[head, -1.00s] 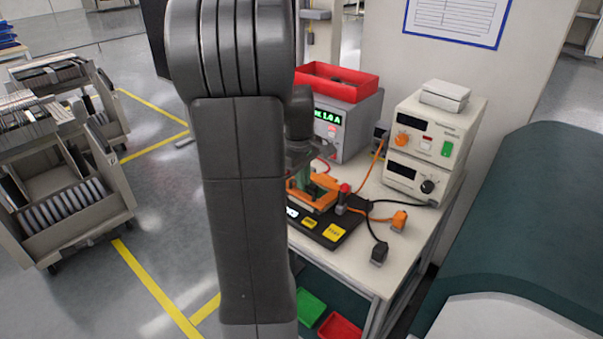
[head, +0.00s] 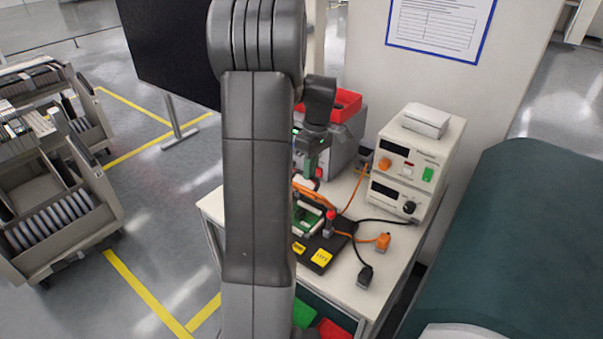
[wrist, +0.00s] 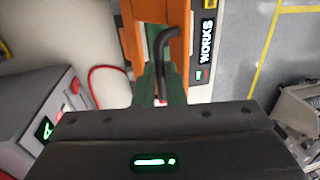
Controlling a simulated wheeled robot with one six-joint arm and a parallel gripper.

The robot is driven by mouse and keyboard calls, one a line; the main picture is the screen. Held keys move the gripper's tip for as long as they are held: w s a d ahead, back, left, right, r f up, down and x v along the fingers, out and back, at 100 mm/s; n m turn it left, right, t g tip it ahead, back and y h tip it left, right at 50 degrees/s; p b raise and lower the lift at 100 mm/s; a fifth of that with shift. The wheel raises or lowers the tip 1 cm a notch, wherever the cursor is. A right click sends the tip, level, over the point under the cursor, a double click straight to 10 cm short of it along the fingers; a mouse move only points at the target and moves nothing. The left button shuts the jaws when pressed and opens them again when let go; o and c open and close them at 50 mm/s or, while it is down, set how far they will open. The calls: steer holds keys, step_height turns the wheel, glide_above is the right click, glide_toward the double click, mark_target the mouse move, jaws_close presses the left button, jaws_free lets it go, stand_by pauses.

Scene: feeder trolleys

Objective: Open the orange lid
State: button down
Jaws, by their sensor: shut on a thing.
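The orange lid (head: 318,193) belongs to a fixture on a black base (head: 316,257) on the bench. In the head view it stands tilted up, with green and pale parts of the fixture showing below it. In the wrist view its orange frame (wrist: 131,40) lies beyond the fingers, with a dark bent handle (wrist: 166,42) across it. My gripper (wrist: 162,80) has green fingers and is shut at this handle. In the head view my gripper (head: 309,168) is above the lid's raised part, and my arm hides the fixture's left side.
A red-knobbed lever (head: 330,214) stands by the fixture's right side. Stacked instruments (head: 397,185), an orange plug (head: 382,242) and cables lie to the right. A red bin (head: 346,104) sits on a grey instrument behind. Trolleys (head: 55,190) stand on the left floor.

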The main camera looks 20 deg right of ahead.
steer(key=shift+w+d+f+p, duration=0.2)
steer(key=shift+w+d, duration=0.35)
steer(key=shift+d, duration=0.2)
steer(key=shift+w+d+f+p, duration=0.2)
steer(key=shift+w+d, duration=0.3)
steer(key=shift+d, duration=0.2)
steer(key=shift+w+d+f+p, duration=0.1)
steer(key=shift+w+d+p, duration=0.1)
steer(key=shift+w+d, duration=0.45)
steer(key=shift+s+d, duration=0.1)
steer(key=c, duration=1.6)
jaws_free()
steer(key=shift+c, duration=0.2)
steer(key=shift+o, duration=0.7)
steer(key=shift+d, duration=0.1)
steer(key=shift+r, duration=0.1)
steer(key=shift+r, duration=0.1)
step_height(320, 180, up, 13)
steer(key=w+d+b, duration=0.1)
steer(key=d, duration=0.1)
steer(key=shift+w+r+b, duration=0.2)
steer(key=shift+w+b, duration=0.1)
steer(key=shift+w, duration=0.1)
